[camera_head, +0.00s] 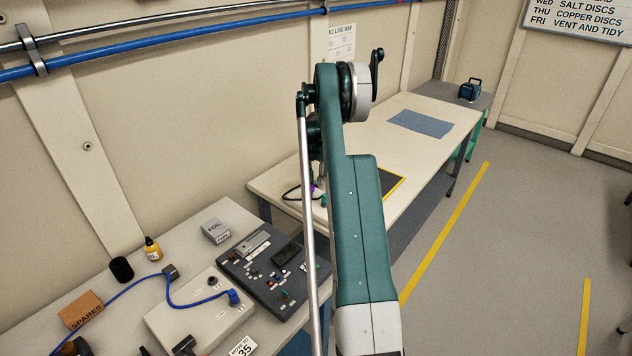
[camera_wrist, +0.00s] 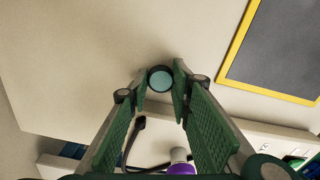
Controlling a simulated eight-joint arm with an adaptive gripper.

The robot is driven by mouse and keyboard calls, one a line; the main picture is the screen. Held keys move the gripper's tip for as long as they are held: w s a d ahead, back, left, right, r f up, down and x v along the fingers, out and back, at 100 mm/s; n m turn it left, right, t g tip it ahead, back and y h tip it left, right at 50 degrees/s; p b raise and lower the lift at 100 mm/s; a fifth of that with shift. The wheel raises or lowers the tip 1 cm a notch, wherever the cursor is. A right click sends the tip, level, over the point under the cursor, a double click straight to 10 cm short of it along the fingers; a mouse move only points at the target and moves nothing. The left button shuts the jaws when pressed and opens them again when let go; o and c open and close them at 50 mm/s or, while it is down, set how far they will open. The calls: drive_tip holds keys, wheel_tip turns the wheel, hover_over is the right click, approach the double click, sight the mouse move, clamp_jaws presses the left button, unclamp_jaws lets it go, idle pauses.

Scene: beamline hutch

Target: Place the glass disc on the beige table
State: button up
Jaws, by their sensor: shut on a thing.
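The glass disc (camera_wrist: 160,79) is a small round pale-teal piece with a dark rim, seen in the wrist view. My gripper (camera_wrist: 159,82) is shut on it, with the green fingers at its two sides near their tips. The beige table (camera_head: 400,148) runs along the wall in the head view, and its bare top (camera_wrist: 85,60) fills much of the wrist view behind the disc. I cannot tell whether the disc touches the table or is above it. In the head view my arm hides the disc and most of the gripper.
A dark yellow-edged mat (camera_wrist: 285,48) lies right of the disc. A blue mat (camera_head: 421,124) lies farther along the table. A purple-and-white item (camera_wrist: 180,162) and a black cable (camera_wrist: 133,143) are near the fingers. A control panel (camera_head: 262,262) sits on the nearer bench.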

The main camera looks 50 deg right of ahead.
drive_tip(key=shift+f, duration=0.2)
drive_tip(key=o, duration=0.8)
drive_tip(key=shift+o, duration=0.2)
drive_tip(key=shift+r, duration=0.15)
wheel_tip(320, 180, up, 12)
drive_tip(key=p, duration=0.1)
drive_tip(key=shift+o, duration=0.2)
idle(0.4)
drive_tip(key=o, duration=2)
drive_tip(key=shift+r, duration=0.1)
wheel_tip(320, 180, up, 12)
